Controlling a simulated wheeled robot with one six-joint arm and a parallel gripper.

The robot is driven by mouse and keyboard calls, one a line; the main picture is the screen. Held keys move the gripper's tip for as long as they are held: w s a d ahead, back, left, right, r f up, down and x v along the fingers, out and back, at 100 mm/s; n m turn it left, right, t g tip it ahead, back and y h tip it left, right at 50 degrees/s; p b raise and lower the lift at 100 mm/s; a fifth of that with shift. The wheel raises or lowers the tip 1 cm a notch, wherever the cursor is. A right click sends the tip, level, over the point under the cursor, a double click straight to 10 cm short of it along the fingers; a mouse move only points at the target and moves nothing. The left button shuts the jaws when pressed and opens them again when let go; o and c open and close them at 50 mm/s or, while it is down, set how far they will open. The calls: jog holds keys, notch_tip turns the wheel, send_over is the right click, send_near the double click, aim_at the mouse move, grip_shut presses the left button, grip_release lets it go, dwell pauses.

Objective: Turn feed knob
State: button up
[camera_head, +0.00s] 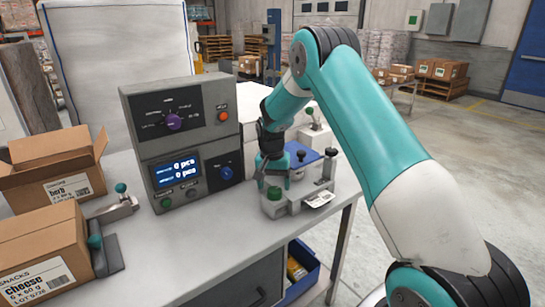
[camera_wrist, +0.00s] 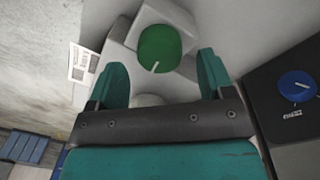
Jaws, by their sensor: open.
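A green knob (camera_wrist: 160,48) with a white pointer line sits on a pale grey unit in the wrist view. It also shows in the head view (camera_head: 275,193), low on the small bench unit. My gripper (camera_wrist: 163,66) is open, its two teal fingers apart and empty, with the green knob just beyond and between the tips. In the head view my gripper (camera_head: 262,172) is just above the green knob, partly hidden by its own links. A blue knob (camera_head: 226,173) and a purple knob (camera_head: 174,122) are on the grey control box. I cannot read which knob is marked feed.
The control box (camera_head: 140,105) with a lit display (camera_head: 176,171) stands left of my gripper. A blue-lidded unit (camera_head: 302,154) is close behind my gripper. The front of the bench (camera_head: 190,245) is clear.

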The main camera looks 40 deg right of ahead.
aim_at(271, 189)
notch_tip(271, 189, up, 16)
jog(key=b, duration=0.2)
jog(key=shift+w+a+f, duration=0.25)
jog(key=shift+w+a, duration=0.05)
jog(key=s+a+r+n+t+y, duration=0.1)
jog(key=s+a+r+n, duration=0.3)
jog(key=s+a+n, duration=0.75)
jog(key=s+a+n+y, duration=0.1)
jog(key=s+a+n, duration=0.1)
jog(key=s+a, duration=0.6)
jog(key=s+a+f+n+y, duration=0.1)
jog(key=s+a, duration=0.6)
jog(key=s, duration=0.7)
jog(key=shift+s+a+f+n+g+y, duration=0.2)
jog(key=shift+a+f+n+g+y, duration=0.15)
jog(key=shift+n+y, duration=0.55)
